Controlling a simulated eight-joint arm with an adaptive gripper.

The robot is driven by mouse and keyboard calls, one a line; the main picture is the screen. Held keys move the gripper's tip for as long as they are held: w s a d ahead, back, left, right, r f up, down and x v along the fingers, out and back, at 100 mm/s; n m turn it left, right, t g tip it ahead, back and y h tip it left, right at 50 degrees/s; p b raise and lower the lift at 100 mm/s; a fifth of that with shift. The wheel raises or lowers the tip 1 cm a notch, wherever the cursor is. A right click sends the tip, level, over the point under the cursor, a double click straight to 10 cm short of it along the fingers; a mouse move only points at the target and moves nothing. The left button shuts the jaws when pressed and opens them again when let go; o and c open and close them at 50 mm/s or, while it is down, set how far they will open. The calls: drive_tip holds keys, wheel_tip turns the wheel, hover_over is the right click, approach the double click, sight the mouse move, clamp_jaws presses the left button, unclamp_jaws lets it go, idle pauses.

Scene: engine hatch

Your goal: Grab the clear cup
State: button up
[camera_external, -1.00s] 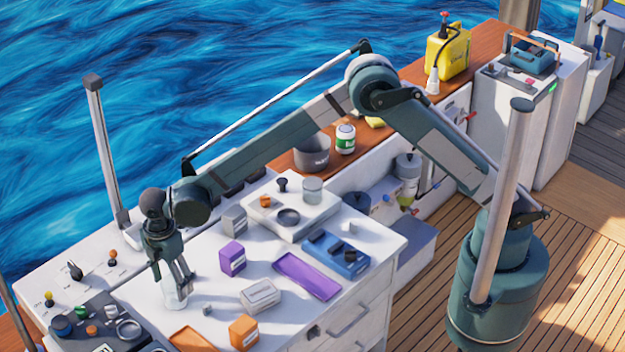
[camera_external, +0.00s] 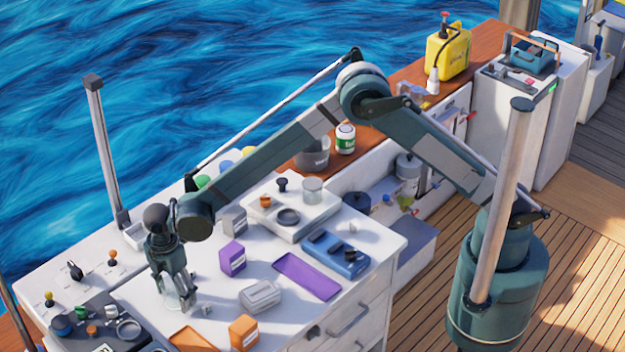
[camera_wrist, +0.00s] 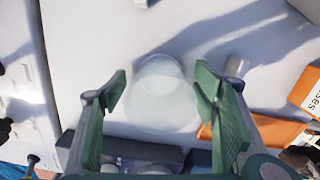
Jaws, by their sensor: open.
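The clear cup (camera_wrist: 160,97) stands on the white counter and shows between my gripper's two green finger pads in the wrist view. My gripper (camera_wrist: 160,90) is open, with one finger on each side of the cup and visible gaps at both sides. In the external view my gripper (camera_external: 180,303) points down over the cup (camera_external: 172,299), whose upper part is partly hidden behind the fingers. I cannot tell exactly how far down the fingers reach along the cup.
An orange tray (camera_external: 192,340) and an orange box (camera_external: 243,331) lie close by. A small grey block (camera_external: 207,310) is just right of the gripper. A control panel (camera_external: 95,325) lies left.

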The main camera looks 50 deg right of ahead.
idle(0.3)
drive_tip(key=c, duration=1)
drive_tip(key=shift+c, duration=0.2)
drive_tip(key=shift+r, duration=0.1)
wheel_tip(320, 180, up, 10)
idle(0.5)
